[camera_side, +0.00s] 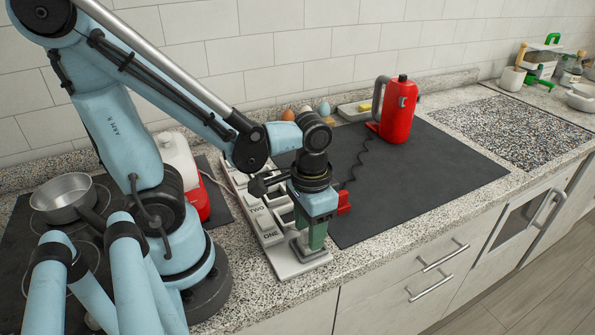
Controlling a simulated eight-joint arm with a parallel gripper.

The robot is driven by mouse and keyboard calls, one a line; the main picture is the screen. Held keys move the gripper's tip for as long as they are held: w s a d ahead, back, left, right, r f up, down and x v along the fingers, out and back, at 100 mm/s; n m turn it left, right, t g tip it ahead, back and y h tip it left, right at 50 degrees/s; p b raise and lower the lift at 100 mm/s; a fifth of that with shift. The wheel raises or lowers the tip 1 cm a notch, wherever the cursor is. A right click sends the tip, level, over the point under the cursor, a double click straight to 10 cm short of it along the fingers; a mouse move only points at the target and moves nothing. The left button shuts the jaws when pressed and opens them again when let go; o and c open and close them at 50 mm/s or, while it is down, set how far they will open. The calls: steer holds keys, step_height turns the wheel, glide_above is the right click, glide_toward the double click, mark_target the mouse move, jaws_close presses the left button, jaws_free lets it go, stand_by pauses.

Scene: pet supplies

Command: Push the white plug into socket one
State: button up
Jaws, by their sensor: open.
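The pale power strip (262,228) lies slanted on the counter, with rocker switches and the labels ONE and TWO. Socket one's label (268,233) faces me near the front half. My gripper (308,250) points down over the front end of the strip, beside the ONE label. It is open, and it blocks the view of the socket beneath. I cannot clearly make out the white plug; a white cord (214,181) runs from the white-and-red appliance (181,165) toward the strip. A red plug (343,202) shows just right of my gripper.
A red kettle (397,112) with a black coiled cord (361,160) stands on the dark mat (440,165). A metal pan (66,196) sits at left. Egg-like items (324,108) stand at the wall. The mat's right part is clear; the counter edge is close in front.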

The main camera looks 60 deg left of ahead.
steer(key=shift+f, duration=0.15)
jaws_close()
stand_by(0.4)
